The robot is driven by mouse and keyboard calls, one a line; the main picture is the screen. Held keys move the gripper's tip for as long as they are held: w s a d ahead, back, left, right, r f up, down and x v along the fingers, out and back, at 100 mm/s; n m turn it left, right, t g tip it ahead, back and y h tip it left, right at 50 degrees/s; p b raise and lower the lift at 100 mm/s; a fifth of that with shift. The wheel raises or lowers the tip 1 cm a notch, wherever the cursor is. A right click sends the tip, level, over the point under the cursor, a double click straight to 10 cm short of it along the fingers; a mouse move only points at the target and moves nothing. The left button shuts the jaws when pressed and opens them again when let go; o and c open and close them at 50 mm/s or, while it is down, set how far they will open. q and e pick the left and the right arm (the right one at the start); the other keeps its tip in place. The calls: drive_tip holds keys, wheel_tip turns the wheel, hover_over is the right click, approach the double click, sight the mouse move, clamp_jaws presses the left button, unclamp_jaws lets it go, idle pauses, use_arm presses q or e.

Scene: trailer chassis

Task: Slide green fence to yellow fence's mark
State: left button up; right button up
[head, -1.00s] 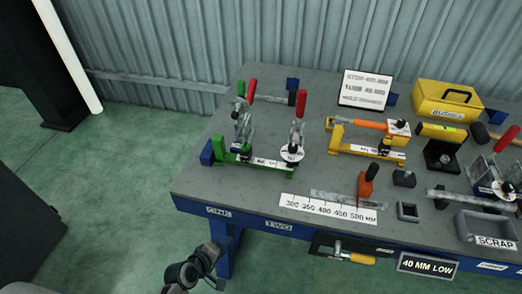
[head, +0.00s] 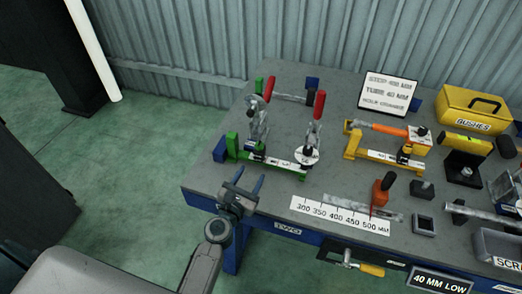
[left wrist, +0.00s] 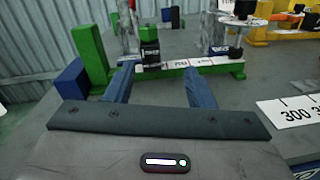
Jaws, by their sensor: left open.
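The green jig has a green rail with a white scale strip (head: 283,160) near the bench's left end. A small green-and-black fence block (head: 257,151) sits on the left part of this rail; it also shows in the left wrist view (left wrist: 149,50). The yellow jig has a similar rail (head: 370,155), with a dark-and-yellow fence block (head: 404,153) near its right end. My left gripper (head: 250,177) is open and empty, in front of the green jig at the bench's front edge. In the left wrist view its blue fingers (left wrist: 157,75) frame the green fence, apart from it. The scale marks are too small to read.
A red-handled clamp (head: 316,130) stands at the green rail's right end. A blue block (head: 220,149) is at its left end. A ruler plate (head: 340,218), an orange-handled tool (head: 382,192) and a sign (head: 389,92) are nearby.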

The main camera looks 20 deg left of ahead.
sight(257, 156)
use_arm(q)
drive_tip(key=n, duration=0.2)
drive_tip(key=w+y, duration=0.1)
drive_tip(key=shift+w+a+f+n, duration=0.1)
drive_tip(key=shift+a+f+n, duration=0.15)
drive_tip(key=shift+a+n, duration=0.15)
drive_tip(key=w, duration=1)
drive_tip(key=shift+w+d, duration=0.15)
drive_tip(key=shift+w, duration=0.05)
clamp_jaws()
